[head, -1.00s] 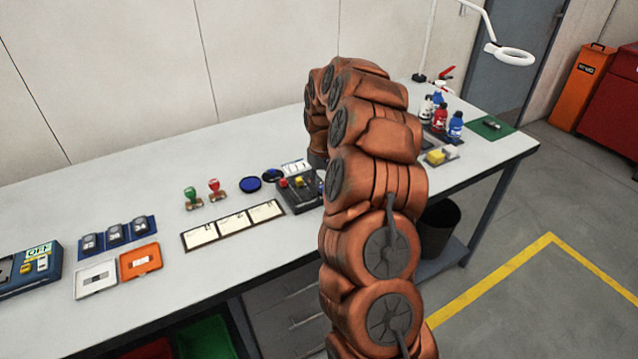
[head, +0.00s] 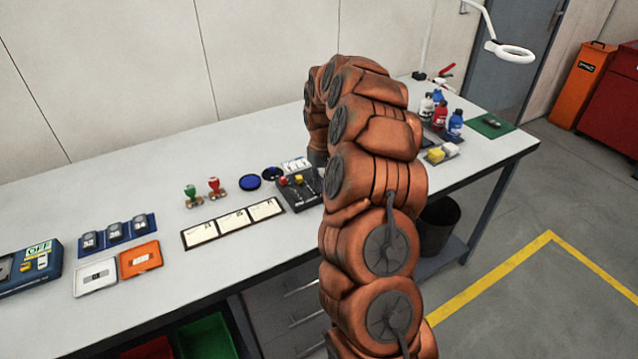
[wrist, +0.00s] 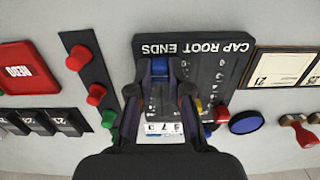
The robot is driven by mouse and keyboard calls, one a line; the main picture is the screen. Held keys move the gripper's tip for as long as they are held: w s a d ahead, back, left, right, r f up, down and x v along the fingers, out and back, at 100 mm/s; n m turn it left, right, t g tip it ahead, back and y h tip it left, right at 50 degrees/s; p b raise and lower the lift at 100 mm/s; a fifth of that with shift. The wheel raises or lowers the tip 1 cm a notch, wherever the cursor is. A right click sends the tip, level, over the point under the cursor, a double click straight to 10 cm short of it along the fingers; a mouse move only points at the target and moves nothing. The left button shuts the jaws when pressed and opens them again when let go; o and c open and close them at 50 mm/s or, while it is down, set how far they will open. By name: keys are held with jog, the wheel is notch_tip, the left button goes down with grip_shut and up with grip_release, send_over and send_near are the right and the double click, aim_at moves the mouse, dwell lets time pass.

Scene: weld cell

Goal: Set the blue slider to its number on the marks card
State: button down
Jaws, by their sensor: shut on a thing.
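The dark slider box (wrist: 215,75) lies on the bench, lettered CAP, ROOT and ENDS, upside down in the wrist view. My gripper (wrist: 160,78) is shut on the blue slider (wrist: 160,67), toward the lettered end of its track. The yellow slider (wrist: 197,106) and red slider (wrist: 221,113) are at the other end. The white marks card (wrist: 164,128) lies beyond that end, partly covered by my gripper; its figures are too small to read surely. In the head view the box (head: 303,196) and card (head: 296,165) show; my arm hides my gripper and the blue slider.
A strip with red and green knobs (wrist: 97,94) stands close left of my gripper in the wrist view. A blue round pad (wrist: 248,122), stamps (wrist: 298,128) and a framed card row (wrist: 283,82) lie right. The bench front (head: 200,270) is clear.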

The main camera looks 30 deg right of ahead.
jog(key=shift+w+d+f+b, duration=0.15)
jog(key=shift+w+b, duration=0.35)
jog(key=shift+w, duration=0.9)
jog(key=c, duration=1.1)
grip_release()
jog(key=shift+r, duration=0.25)
